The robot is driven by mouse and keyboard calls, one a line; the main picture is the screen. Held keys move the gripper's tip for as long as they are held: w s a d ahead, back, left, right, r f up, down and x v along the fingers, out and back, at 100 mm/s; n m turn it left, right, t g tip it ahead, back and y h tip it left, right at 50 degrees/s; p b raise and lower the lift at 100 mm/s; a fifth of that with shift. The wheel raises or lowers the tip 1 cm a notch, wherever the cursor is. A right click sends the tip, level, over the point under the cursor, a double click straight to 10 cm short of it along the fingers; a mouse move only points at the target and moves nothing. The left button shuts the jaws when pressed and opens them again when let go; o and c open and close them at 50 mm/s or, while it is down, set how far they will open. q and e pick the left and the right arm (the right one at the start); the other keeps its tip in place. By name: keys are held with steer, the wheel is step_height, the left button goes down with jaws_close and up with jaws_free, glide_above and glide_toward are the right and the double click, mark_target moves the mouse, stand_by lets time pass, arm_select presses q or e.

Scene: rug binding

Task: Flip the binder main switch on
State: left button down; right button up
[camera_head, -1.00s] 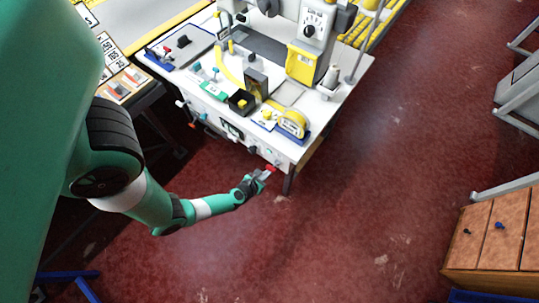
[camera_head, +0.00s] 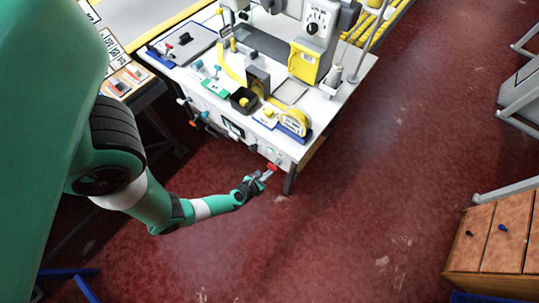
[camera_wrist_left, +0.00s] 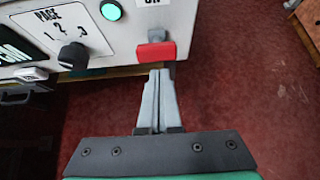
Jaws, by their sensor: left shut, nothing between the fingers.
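The main switch is a red rocker or lever (camera_wrist_left: 156,51) on the machine's white front panel, under a label whose visible part reads "ON". It also shows at the table's front right corner in the head view (camera_head: 272,167). My left gripper (camera_wrist_left: 159,73) is shut and empty, with its fingertips just below the red switch's lower edge. I cannot tell whether they touch it. In the head view the left gripper (camera_head: 266,175) reaches to the panel from the lower left. My right gripper is not in view.
A black pace dial (camera_wrist_left: 73,56) and a bright green round lamp or button (camera_wrist_left: 111,10) are left of the switch. The white binder table (camera_head: 345,88) carries a yellow tape dispenser (camera_head: 294,122). Open red floor (camera_head: 370,200) lies to the right.

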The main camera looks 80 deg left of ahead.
arm_select(q)
steer(key=p+v, duration=0.5)
steer(key=v, duration=0.5)
steer(key=shift+f+p, duration=0.15)
steer(key=shift+p, duration=0.15)
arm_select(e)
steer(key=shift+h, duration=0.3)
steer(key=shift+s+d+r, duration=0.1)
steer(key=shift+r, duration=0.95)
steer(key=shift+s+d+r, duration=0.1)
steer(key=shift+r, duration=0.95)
arm_select(q)
steer(key=shift+s, duration=0.1)
steer(key=shift+a, duration=0.1)
